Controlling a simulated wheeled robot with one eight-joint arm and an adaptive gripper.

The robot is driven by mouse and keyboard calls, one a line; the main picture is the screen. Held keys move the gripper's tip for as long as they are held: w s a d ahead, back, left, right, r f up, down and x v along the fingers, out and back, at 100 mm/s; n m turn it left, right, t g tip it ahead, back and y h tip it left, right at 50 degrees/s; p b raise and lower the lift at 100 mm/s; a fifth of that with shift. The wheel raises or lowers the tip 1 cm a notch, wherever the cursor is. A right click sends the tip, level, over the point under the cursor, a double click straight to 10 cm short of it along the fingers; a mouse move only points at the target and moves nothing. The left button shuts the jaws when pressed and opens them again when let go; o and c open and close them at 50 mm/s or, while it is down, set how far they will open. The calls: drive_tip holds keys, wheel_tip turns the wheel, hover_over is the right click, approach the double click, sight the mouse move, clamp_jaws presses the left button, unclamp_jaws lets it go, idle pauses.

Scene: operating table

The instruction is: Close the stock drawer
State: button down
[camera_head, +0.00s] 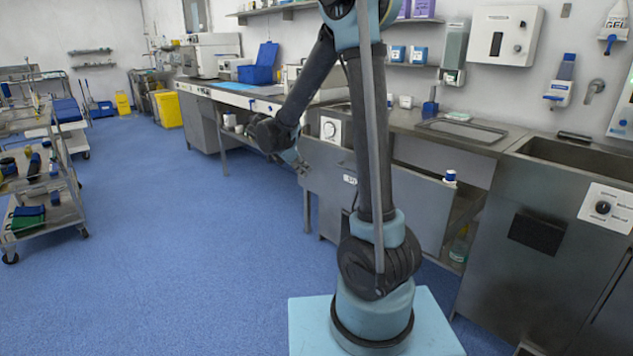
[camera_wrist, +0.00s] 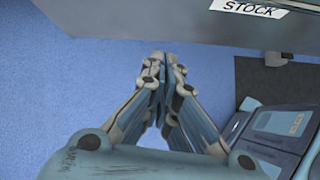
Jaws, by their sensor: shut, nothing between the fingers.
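The stock drawer's grey front (camera_head: 418,205) is below the counter in the head view, partly behind my arm. It appears to stand out from the cabinet, with its inside mostly hidden. Its white label, reading STOCK (camera_wrist: 250,8), shows in the wrist view on the grey front (camera_wrist: 130,18). My gripper (camera_wrist: 163,62) is shut and empty, its fingertips close to the front's edge, left of the label. I cannot tell whether they touch it. In the head view my gripper (camera_head: 299,168) is near the front's left end, partly hidden.
A steel counter (camera_head: 405,120) with a sink (camera_head: 590,155) runs along the wall. A small blue-capped container (camera_head: 450,177) shows at the drawer's right end. Blue floor (camera_head: 190,250) is clear to the left, up to a loaded trolley (camera_head: 45,215).

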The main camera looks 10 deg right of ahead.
drive_tip(key=w+a+f+n, duration=0.2)
drive_tip(key=w+a, duration=0.1)
approach(323, 184)
wheel_tip(323, 184, down, 4)
drive_tip(key=d, duration=0.1)
drive_tip(key=shift+w+d+r, duration=0.1)
drive_tip(key=shift+w+d, duration=0.5)
drive_tip(key=shift+d, duration=0.1)
drive_tip(key=shift+w, duration=0.1)
